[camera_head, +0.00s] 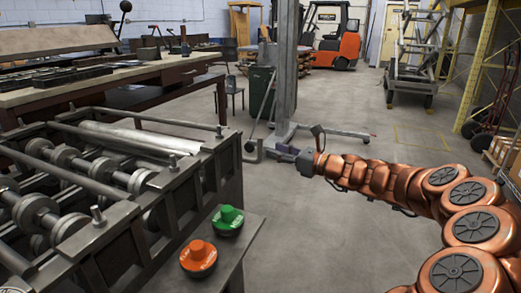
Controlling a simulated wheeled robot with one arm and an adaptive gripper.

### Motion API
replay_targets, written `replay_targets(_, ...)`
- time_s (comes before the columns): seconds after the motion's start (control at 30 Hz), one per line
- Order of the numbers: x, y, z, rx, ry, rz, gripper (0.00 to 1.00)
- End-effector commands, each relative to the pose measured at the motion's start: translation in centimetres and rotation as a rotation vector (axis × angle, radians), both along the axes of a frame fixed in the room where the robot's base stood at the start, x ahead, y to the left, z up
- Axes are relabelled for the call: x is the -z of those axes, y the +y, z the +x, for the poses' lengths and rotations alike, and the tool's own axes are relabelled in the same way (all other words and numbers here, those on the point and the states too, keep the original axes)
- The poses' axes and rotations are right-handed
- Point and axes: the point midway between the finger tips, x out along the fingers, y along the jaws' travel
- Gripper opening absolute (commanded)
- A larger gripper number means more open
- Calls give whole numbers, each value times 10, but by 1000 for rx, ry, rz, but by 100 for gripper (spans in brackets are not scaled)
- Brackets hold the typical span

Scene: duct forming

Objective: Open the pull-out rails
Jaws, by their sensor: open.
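The duct forming machine (140,215) fills the left of the view, with grey rollers and long metal bars across its top. I cannot tell for certain which of its parts are the pull-out rails; a bar (150,118) runs along its far side. A small bent metal piece (250,147) sticks out near its right far corner. My copper-coloured arm reaches in from the right. My gripper (277,150) is dark and small, points left towards that bent piece, and is open and seemingly empty. Whether it touches the piece is unclear.
A green button (228,217) and an orange button (198,255) sit on the machine's front ledge. A grey post with a wheeled base (288,80) stands behind my gripper. A workbench (110,75) is at back left, an orange forklift (340,45) at the back. Floor in the middle is clear.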

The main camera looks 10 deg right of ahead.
Motion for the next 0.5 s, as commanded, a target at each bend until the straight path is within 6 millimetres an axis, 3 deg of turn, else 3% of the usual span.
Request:
replay_targets(0.2, 1, 23, 20, -6, 1, -3, 43)
replay_targets(0.5, 1, 41, 43, -2, 0, -4, 43)
